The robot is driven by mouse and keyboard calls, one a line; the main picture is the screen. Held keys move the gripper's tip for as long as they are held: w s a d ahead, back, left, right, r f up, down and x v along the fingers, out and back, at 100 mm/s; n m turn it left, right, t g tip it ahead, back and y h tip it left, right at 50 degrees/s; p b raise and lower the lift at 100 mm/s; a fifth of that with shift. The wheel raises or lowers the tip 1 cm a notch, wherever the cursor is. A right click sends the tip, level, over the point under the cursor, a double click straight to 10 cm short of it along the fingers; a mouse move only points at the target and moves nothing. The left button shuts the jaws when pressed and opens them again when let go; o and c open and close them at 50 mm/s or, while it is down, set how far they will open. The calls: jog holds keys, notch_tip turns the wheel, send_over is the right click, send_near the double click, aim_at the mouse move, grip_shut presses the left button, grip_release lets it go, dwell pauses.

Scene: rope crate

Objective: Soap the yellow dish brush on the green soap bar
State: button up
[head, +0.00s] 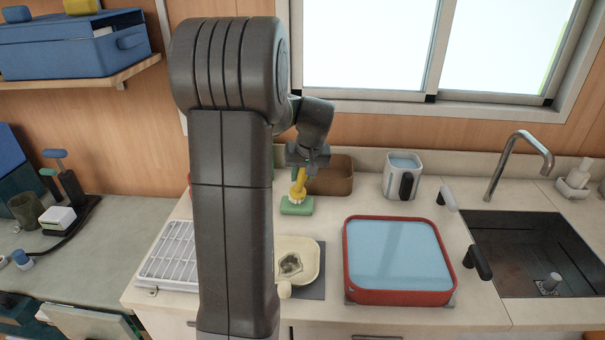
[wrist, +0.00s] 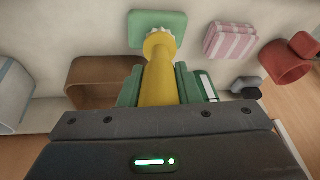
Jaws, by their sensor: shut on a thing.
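The yellow dish brush (head: 298,187) is held in my gripper (head: 303,170), bristle head down, above the counter. In the wrist view the yellow brush handle (wrist: 159,80) lies between the green fingers of my gripper (wrist: 160,88), and its pale bristles point away from me. The green soap bar (head: 297,206) lies on the counter directly under the bristles. It also shows in the wrist view (wrist: 146,18), with the brush head overlapping its edge. The bristles appear to be at the soap's top, but I cannot tell whether they touch.
A brown bin (head: 335,182) stands just behind the soap. A red-rimmed basin of water (head: 448,297) and a dirty pale dish (head: 314,262) are in front. A white jug (head: 399,163), a sink (head: 530,215) and a white rack (head: 165,262) stand around. A pink striped cloth (wrist: 230,42) lies near the soap.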

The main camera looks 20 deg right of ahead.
jog(key=shift+f+b, duration=0.35)
jog(key=shift+f, duration=0.2)
dwell(1.1)
jog(key=shift+r+p, duration=2.55)
jog(key=shift+r, duration=1.05)
jog(key=shift+f, duration=0.15)
